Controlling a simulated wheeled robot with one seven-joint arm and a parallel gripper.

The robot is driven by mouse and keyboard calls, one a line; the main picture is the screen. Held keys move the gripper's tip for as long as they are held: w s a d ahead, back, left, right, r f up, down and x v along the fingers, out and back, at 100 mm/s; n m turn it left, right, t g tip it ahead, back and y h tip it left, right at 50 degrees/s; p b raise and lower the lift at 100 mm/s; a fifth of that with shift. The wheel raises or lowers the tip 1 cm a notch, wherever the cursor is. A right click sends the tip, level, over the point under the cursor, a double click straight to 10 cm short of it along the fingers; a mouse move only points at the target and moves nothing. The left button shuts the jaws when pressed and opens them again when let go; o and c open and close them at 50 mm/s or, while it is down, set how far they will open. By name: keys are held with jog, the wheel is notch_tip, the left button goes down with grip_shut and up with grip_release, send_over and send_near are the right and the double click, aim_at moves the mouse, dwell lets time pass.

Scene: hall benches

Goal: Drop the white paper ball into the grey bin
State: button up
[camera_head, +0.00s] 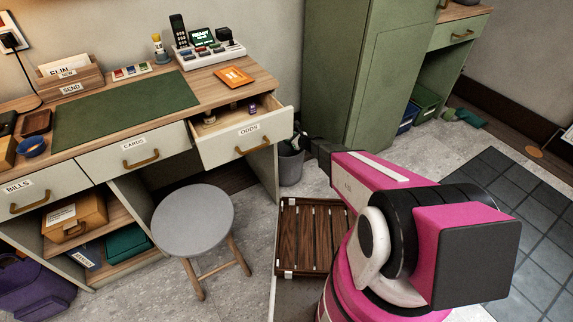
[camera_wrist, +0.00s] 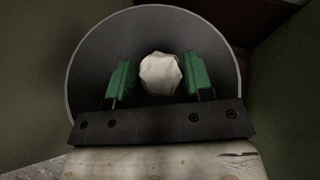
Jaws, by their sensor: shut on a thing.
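The white paper ball (camera_wrist: 161,74) is between the green fingers of my gripper (camera_wrist: 160,80) in the wrist view, and the gripper is shut on it. The round mouth of the grey bin (camera_wrist: 100,48) surrounds the ball and fingers in that view, so they are over or within the opening; the exact height is unclear. In the head view the grey bin (camera_head: 291,168) stands on the floor between the desk and the green cabinet. My gripper (camera_head: 303,138) shows there small and dark at the bin's top. The ball cannot be made out in the head view.
An open drawer labelled ODDS (camera_head: 245,141) juts out left of the bin. The tall green cabinet (camera_head: 365,75) stands close on the right. A round grey stool (camera_head: 193,222) and a slatted wooden crate (camera_head: 302,235) are in front.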

jog(key=shift+f, duration=0.8)
jog(key=o, duration=1)
jog(key=shift+c, duration=0.2)
jog(key=shift+d, duration=0.1)
jog(key=v, duration=1)
jog(key=shift+s+d, duration=0.2)
jog(key=shift+s, duration=0.05)
jog(key=shift+r, duration=0.25)
